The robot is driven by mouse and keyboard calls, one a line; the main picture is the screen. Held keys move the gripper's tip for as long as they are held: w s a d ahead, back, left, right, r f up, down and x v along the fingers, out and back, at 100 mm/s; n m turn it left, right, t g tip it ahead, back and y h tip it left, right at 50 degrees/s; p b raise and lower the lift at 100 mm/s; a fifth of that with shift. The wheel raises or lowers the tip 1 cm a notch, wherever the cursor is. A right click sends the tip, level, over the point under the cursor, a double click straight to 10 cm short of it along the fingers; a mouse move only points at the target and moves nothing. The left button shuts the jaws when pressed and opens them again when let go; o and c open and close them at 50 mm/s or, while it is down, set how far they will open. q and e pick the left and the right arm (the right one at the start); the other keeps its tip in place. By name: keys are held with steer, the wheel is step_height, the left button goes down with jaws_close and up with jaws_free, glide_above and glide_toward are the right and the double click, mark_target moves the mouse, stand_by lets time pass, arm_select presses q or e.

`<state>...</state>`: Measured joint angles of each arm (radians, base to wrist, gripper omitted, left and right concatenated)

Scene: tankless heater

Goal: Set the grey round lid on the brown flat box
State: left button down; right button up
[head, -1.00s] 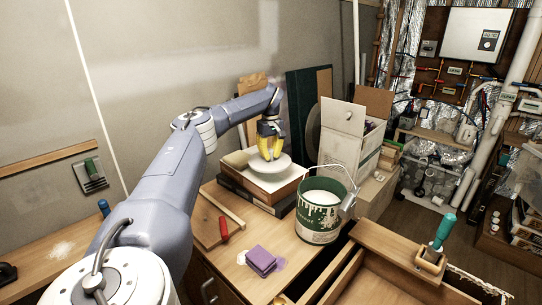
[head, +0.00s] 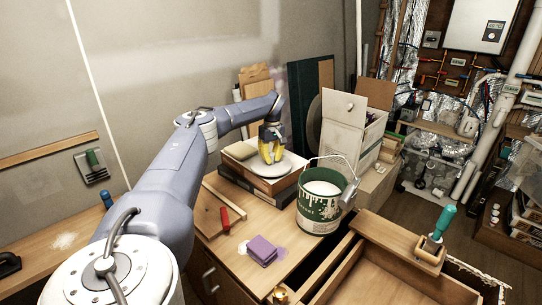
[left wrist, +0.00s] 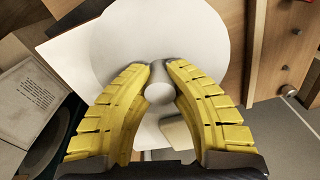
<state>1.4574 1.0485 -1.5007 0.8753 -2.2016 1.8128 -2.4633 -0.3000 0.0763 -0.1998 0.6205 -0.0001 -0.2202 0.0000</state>
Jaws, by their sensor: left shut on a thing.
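My left gripper (head: 270,148), with yellow fingers, points down and is shut on the small round knob of the grey round lid (head: 285,167). In the left wrist view the fingers (left wrist: 163,68) lie on either side of the knob, above the pale disc of the lid (left wrist: 160,28). The lid is level over the brown flat box (head: 283,191), which tops a small stack on the cabinet. The lid hides much of the box's pale top. I cannot tell for sure whether it touches the box. My right gripper is not in view.
An open green paint can (head: 318,207) stands to the right, a purple sponge (head: 262,250) in front. A red-handled tool (head: 224,218) lies left of the sponge. Boards lean behind.

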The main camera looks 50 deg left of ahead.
mark_target(272, 154)
arm_select(q)
steer(key=shift+f, duration=0.55)
stand_by(0.8)
steer(key=c, duration=1.3)
jaws_free()
steer(key=shift+d+r, duration=0.2)
steer(key=shift+r, duration=5.8)
